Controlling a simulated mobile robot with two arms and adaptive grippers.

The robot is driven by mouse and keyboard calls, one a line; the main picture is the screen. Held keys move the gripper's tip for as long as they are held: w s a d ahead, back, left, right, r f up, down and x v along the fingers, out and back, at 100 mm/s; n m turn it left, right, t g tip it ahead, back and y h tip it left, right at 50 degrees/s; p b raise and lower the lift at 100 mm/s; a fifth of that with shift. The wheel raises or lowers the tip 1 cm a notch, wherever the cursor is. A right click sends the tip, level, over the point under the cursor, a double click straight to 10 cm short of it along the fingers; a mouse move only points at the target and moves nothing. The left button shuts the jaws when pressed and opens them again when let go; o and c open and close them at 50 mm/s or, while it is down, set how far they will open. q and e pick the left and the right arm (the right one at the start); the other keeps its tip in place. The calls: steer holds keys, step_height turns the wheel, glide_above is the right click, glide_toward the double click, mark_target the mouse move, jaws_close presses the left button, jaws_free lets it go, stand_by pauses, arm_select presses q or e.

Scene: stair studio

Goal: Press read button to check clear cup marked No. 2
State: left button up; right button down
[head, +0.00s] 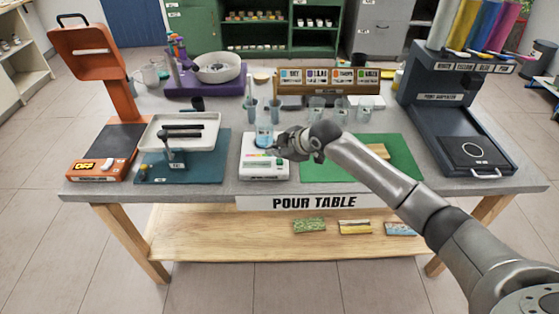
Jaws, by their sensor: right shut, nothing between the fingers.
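A white reader device (263,172) stands at the front middle of the table. A clear cup (264,134) with bluish liquid stands upright on its top; I cannot read a number on it. Coloured marks and small buttons on the device's front are too small to read. My right gripper (275,151) is shut and empty, its arm coming in from the right. Its fingertips are over the right part of the device, close to the cup; I cannot tell whether they touch anything. It hides part of the device's top. My left gripper is not in view.
More clear cups (316,107) stand behind my right arm. A green mat (335,172) lies right of the device, a white tray (153,134) on a teal mat to its left. An orange machine (117,115) and a dark paint dispenser (440,110) flank the table.

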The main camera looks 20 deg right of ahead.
mark_target(277, 162)
steer(key=shift+f, duration=0.15)
steer(key=shift+f, duration=0.3)
steer(key=shift+f, duration=0.5)
stand_by(0.9)
steer(key=shift+r, duration=0.15)
steer(key=shift+r+p, duration=0.8)
steer(key=shift+p, duration=0.05)
step_height(277, 162, up, 5)
steer(key=p, duration=0.4)
steer(key=shift+p, duration=0.4)
